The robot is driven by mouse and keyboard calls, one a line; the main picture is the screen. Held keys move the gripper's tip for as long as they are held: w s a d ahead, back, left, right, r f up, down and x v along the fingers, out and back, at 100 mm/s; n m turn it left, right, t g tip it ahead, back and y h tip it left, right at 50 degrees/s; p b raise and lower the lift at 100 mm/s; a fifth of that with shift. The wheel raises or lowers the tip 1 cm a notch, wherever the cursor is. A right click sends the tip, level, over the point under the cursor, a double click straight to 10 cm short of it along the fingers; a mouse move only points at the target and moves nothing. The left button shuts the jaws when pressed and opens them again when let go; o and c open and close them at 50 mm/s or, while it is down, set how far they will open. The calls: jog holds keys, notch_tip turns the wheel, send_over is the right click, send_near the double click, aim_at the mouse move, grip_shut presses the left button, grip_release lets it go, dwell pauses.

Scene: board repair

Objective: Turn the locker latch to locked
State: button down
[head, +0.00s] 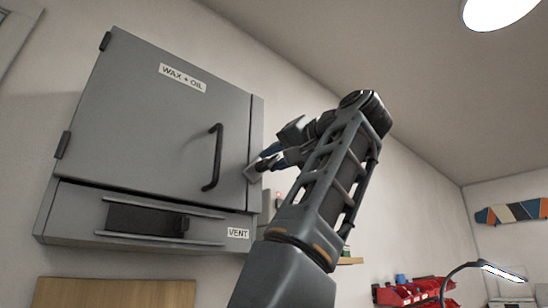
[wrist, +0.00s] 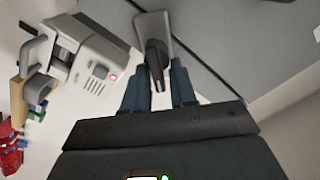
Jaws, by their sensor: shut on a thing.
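The grey locker (head: 150,125) labelled "WAX + OIL" hangs on the wall at the left of the head view, its door closed. A black bar handle (head: 214,158) is on the door. The latch (head: 251,173) is at the locker's right edge, mostly hidden by my gripper (head: 263,158). In the wrist view, the latch's grey plate (wrist: 152,24) carries a dark lever (wrist: 156,62). My gripper (wrist: 158,82) is shut on this lever, with one blue-grey finger on each side. Any lock marking is not visible.
A vent slider (head: 146,219) sits below the door. A grey device (wrist: 98,52) with a red light is on the wall beside the locker. A wooden board (head: 115,292) is below the locker. Red bins (head: 415,291) and a lamp (head: 460,270) stand at lower right.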

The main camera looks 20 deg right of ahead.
jog(key=m, duration=0.4)
jog(key=shift+d+f+m, duration=0.25)
jog(key=shift+m, duration=0.05)
jog(key=shift+d+f+m, duration=0.1)
jog(key=shift+f+m, duration=0.15)
jog(key=shift+m, duration=1.05)
jog(key=shift+f+m, duration=0.2)
jog(key=shift+m, duration=1.1)
jog(key=shift+w, duration=0.1)
jog(key=c, duration=1.2)
grip_release()
jog(key=b+v, duration=0.2)
jog(key=v, duration=0.6)
jog(key=shift+b, duration=0.4)
jog(key=shift+w, duration=0.1)
